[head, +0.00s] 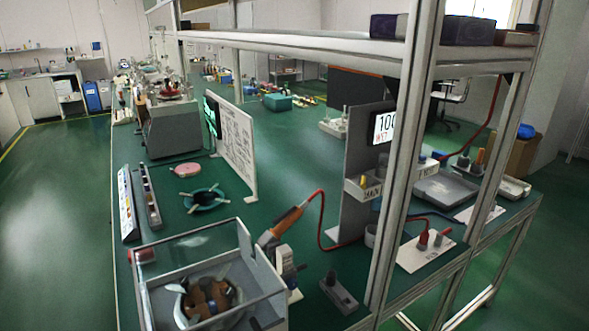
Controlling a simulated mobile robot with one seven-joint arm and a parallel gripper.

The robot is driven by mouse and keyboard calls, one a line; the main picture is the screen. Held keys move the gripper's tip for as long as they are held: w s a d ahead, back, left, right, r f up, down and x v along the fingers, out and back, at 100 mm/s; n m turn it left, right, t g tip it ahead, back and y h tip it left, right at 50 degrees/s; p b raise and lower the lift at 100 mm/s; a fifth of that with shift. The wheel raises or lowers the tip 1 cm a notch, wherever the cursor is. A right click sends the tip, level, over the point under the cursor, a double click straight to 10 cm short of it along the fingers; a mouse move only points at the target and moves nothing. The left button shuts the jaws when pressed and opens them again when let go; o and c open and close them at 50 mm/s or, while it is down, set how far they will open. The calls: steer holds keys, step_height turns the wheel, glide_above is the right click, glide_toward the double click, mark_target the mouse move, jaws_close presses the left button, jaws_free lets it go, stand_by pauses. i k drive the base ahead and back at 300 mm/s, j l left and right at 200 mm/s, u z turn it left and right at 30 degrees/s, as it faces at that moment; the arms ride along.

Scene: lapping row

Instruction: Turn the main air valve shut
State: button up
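I cannot single out the main air valve for certain. A red hose (489,108) runs down by the right frame post to small fittings at the back right of the bench, one with an orange part (479,157). A small grey block with a dark knob (338,291) sits near the front edge. My gripper is not in view, so its state and its distance from these things do not show.
A clear-walled box (195,256) stands at the front left of the green bench. An orange-handled tool (286,221) with a red hose is beside it. A teal spoked ring (203,198) lies behind. Metal frame posts (408,130) cross the right side. Open green floor (65,215) lies left.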

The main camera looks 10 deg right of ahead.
mark_target(363, 178)
steer(key=l+u, duration=0.2)
steer(key=u, duration=0.15)
steer(key=i+l+u, duration=0.1)
steer(key=u, duration=0.25)
steer(key=l+u, duration=0.25)
steer(key=u, duration=0.15)
steer(key=k+l+u, duration=0.1)
steer(key=l+u, duration=0.2)
steer(key=l, duration=0.15)
steer(key=k+l+u, duration=0.1)
steer(key=l+u, duration=0.2)
steer(key=l, duration=0.15)
steer(key=k+l, duration=0.1)
steer(key=l, duration=0.25)
steer(key=k+l, duration=0.1)
steer(key=l, duration=0.2)
steer(key=k+l+u, duration=0.1)
steer(key=l, duration=0.25)
steer(key=k+l, duration=0.15)
steer(key=l, duration=0.2)
